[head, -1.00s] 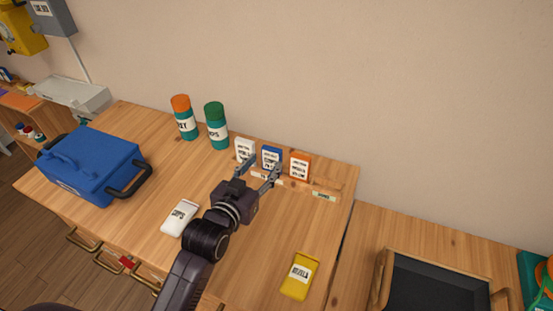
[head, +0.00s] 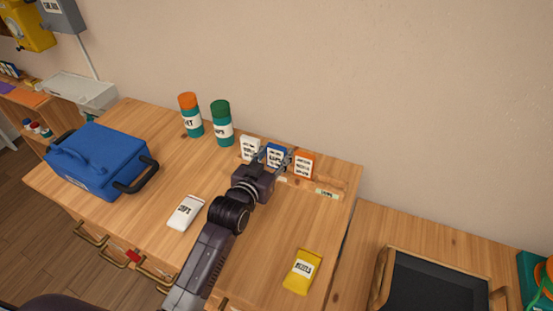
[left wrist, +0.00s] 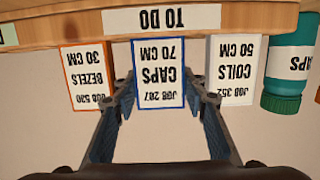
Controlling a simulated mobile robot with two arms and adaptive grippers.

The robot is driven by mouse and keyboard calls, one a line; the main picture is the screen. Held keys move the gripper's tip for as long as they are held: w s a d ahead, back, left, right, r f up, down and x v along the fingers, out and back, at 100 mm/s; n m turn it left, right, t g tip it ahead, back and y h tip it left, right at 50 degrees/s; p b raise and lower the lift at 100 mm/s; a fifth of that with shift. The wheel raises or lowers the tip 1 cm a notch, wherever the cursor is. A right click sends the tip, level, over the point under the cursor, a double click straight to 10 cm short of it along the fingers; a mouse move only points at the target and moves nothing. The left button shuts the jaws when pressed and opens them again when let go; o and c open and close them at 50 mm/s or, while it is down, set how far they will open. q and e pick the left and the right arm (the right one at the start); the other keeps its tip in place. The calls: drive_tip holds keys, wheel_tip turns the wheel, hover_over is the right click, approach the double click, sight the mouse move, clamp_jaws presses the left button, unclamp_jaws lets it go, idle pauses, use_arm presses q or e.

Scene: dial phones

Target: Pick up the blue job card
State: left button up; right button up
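The blue job card (head: 276,152) stands upright in a wooden rack on the table, between a white card (head: 250,147) and an orange card (head: 303,164). In the left wrist view the blue-edged card (left wrist: 158,75) appears upside down, reading "JOB 287 CAPS 70 CM". My left gripper (head: 271,161) is at the blue card, with its fingers open. In the left wrist view one finger lies on each side of the card, and a gap shows on the right side. My right gripper is not in view.
The rack (left wrist: 240,20) has a "TO DO" label. Orange-topped (head: 190,115) and green-topped (head: 222,123) bottles stand behind. A blue case (head: 95,160) is left; a dark tray (head: 437,283) is right.

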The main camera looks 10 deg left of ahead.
use_arm(q)
drive_tip(key=c, duration=0.4)
drive_tip(key=shift+o, duration=0.2)
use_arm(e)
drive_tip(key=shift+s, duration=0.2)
use_arm(q)
drive_tip(key=shift+r, duration=0.15)
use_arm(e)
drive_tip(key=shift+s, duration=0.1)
